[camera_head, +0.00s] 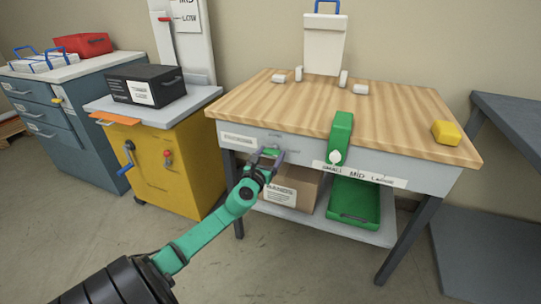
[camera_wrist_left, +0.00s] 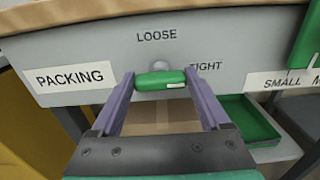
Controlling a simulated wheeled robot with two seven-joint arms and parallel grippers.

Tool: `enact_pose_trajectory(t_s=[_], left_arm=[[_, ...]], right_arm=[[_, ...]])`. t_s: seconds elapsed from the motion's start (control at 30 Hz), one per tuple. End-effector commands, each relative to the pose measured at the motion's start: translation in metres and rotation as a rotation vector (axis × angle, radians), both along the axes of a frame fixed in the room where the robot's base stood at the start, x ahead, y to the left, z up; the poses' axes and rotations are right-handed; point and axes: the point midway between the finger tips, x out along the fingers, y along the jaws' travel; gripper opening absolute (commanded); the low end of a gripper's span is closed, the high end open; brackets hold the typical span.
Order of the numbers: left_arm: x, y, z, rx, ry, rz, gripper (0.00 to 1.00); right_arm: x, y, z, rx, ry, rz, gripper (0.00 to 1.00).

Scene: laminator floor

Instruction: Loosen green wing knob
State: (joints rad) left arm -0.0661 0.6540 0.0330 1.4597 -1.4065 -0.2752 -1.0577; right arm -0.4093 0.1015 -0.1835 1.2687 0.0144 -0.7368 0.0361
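The green wing knob (camera_wrist_left: 160,80) is on the grey front panel of the wooden-topped bench, below the word LOOSE and left of the word TIGHT. Its wings lie about level, and a pale mark on its right end is on the TIGHT side. In the head view the knob (camera_head: 269,152) is partly behind my left gripper (camera_head: 267,160). In the left wrist view my left gripper (camera_wrist_left: 160,84) is spread wide, with one purple finger beside each end of the knob. Whether the fingertips touch it is unclear. My right gripper is not in view.
A green clamp-like part (camera_head: 341,135) hangs over the bench edge to the right, above a green tray (camera_head: 353,203) on the lower shelf. A cardboard box (camera_head: 293,187) sits below the knob. A yellow cabinet (camera_head: 180,165) stands left, with a gap beside the bench.

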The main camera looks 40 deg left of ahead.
Motion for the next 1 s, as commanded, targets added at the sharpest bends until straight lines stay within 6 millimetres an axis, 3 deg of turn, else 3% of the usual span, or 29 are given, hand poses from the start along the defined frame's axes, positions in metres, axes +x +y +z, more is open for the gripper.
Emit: enact_pose_trajectory(t_s=[0.03,0.07,0.47,1.0], left_arm=[[0.000,0.000,0.000,0.000,0.000,0.000,0.31],[0.000,0.000,0.000,0.000,0.000,0.000,0.24],[0.000,0.000,-0.002,-0.065,-0.023,0.000,0.24],[-0.001,0.001,-0.003,-0.477,-0.166,0.000,0.24]], right_arm=[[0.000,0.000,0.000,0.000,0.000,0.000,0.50],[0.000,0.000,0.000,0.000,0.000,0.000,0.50],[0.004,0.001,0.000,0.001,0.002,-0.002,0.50],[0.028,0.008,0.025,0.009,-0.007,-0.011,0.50]])
